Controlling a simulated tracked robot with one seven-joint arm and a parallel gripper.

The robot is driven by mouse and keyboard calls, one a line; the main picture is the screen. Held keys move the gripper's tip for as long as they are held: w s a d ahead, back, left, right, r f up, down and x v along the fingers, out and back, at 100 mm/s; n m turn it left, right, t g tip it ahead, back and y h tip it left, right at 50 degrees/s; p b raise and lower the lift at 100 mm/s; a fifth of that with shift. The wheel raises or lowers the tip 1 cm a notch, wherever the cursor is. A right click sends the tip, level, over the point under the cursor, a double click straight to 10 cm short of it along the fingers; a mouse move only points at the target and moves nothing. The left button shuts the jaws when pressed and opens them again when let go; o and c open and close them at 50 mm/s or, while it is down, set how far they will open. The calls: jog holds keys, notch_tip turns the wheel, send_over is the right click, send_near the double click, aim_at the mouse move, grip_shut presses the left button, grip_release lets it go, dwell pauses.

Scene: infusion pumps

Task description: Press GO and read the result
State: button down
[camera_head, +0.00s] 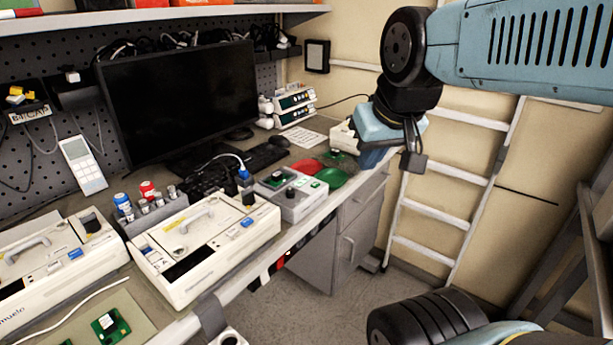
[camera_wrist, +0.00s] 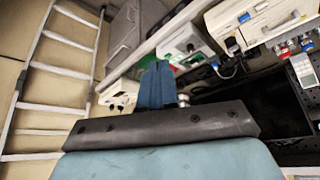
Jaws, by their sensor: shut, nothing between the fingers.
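A small light grey box (camera_head: 297,203) with a dark module and a green spot on top sits at the bench's front edge; I cannot read a GO label or any result on it. The box also shows in the wrist view (camera_wrist: 188,45), beyond my fingers. My gripper (camera_head: 369,158) is shut and empty, its blue fingers together, up and to the right of the box and apart from it. In the wrist view the shut fingers (camera_wrist: 157,82) point toward the bench. Cream infusion pumps (camera_head: 207,250) stand along the bench at left.
Red (camera_head: 306,167) and green (camera_head: 331,178) dishes lie right of the box. A dark monitor (camera_head: 180,100) and keyboard (camera_head: 262,158) stand behind. A vial rack (camera_head: 150,212) is beside the pump. A ladder (camera_head: 440,222) leans on the right wall; the floor before the drawers is clear.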

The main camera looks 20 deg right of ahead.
jog(key=n+g+h, duration=0.3)
jog(key=n+h, duration=0.6)
jog(key=n, duration=2.2)
send_over(312, 184)
notch_tip(312, 184, down, 10)
jog(key=shift+f, duration=0.25)
jog(key=shift+f, duration=4.4)
